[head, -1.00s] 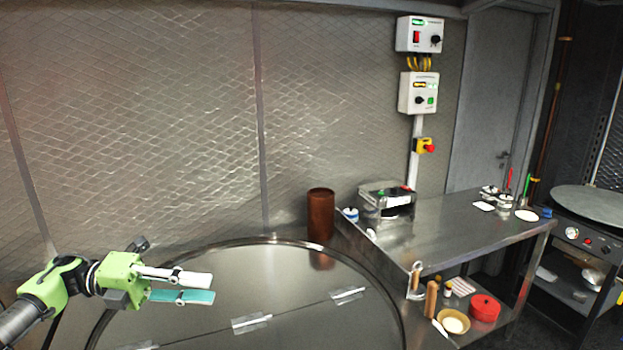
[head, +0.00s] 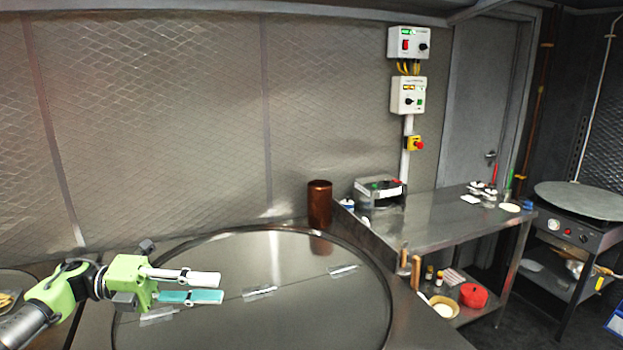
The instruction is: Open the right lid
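A round, shiny metal lid (head: 300,318) lies flat and closed inside a dark rim in the lower middle of the head view. A thin seam crosses it from lower left to upper right, with several small metal plates (head: 258,292) along it. The near edge of the lid is cut off by the picture. My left gripper (head: 221,288) is over the left part of the lid, its fingers pointing right and apart with nothing between them. One finger is pale, the other teal. I cannot tell whether it touches the lid. My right gripper is not in view.
A brown cylinder (head: 319,204) stands behind the lid, near the wall. A steel table (head: 440,218) on the right holds a small appliance and dishes, with a red container (head: 473,296) on its lower shelf. A griddle stove (head: 580,215) stands far right.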

